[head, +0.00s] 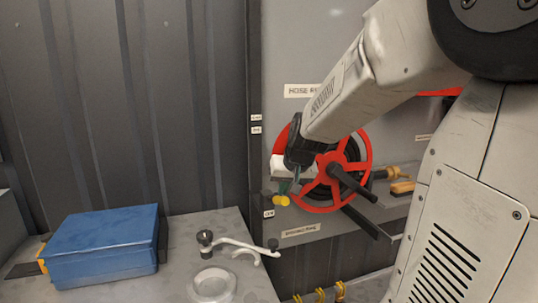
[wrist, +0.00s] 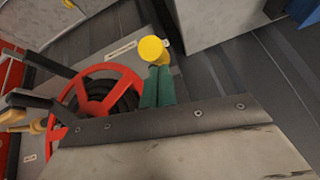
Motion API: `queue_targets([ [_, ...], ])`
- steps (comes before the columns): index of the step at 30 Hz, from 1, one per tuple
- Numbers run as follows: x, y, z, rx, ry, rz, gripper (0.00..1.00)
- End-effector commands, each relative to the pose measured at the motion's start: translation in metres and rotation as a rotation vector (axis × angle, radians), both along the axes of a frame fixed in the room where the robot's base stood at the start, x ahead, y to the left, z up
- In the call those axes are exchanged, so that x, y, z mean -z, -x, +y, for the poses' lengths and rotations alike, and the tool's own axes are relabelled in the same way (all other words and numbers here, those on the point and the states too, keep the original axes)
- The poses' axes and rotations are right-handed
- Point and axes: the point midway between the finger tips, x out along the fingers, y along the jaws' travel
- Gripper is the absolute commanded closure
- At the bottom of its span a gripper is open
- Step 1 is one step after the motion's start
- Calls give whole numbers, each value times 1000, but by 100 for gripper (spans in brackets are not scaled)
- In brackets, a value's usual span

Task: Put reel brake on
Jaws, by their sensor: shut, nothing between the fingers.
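The hose reel has a red wheel (head: 340,167) with a black crank handle (head: 352,184); the wheel also shows at the left of the wrist view (wrist: 98,90). A yellow knob (head: 282,200), apparently the reel brake's, stands at the reel's lower left; in the wrist view it shows as a round yellow end (wrist: 152,48). My gripper (head: 288,187) is left of the wheel's hub, in front of the panel. Its green fingers (wrist: 157,86) are side by side, shut and empty, with tips beside the knob. I cannot tell whether they touch it. My wrist hides part of the reel.
A grey bench holds a blue box (head: 103,246) and a white hose fitting with a lever (head: 238,246). A yellow-orange nozzle (head: 399,174) lies right of the wheel. Several yellow-banded items (head: 321,295) are below. A black bar (head: 366,221) juts out under the wheel.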

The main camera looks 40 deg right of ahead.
Motion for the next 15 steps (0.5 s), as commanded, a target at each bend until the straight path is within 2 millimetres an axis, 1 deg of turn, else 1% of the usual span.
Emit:
queue_targets([
  [7,12,9,-1,4,-4,11,100],
  [15,16,10,1,2,-7,17,100],
])
